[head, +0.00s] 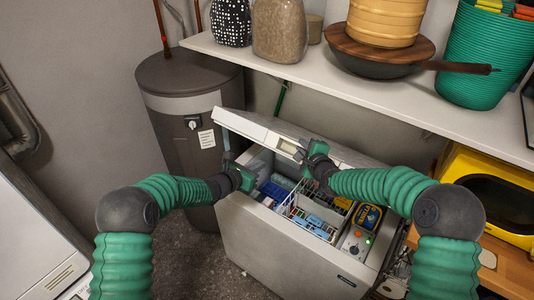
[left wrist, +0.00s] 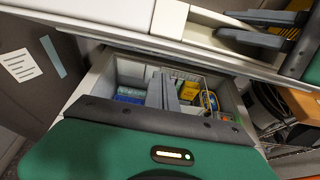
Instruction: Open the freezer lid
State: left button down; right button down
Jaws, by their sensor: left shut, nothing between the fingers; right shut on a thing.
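The chest freezer (head: 270,246) stands below the shelf with its lid (head: 262,130) raised part way, so the packed inside shows. My right gripper (head: 301,153) is at the lid's front edge, shut on the lid's handle; it also shows against the lid in the left wrist view (left wrist: 256,30). My left gripper (head: 231,163) is near the freezer's front left corner, below the lid's edge. Its fingers (left wrist: 171,88) are together and empty in the left wrist view, with the open freezer behind them. The lid's hinge side is hidden below the shelf.
A white shelf (head: 375,93) with jars, a pan (head: 375,65) and a green basket (head: 480,55) hangs above the freezer. A grey tank (head: 180,125) stands left of it. A yellow appliance (head: 465,165) is at the right. Floor (head: 185,255) is clear at front left.

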jog(key=shift+d, duration=0.1)
pick_arm(q)
jog(key=w+d, duration=0.1)
jog(key=w+d+r, duration=0.2)
jog(key=w, duration=0.1)
jog(key=shift+r, duration=0.1)
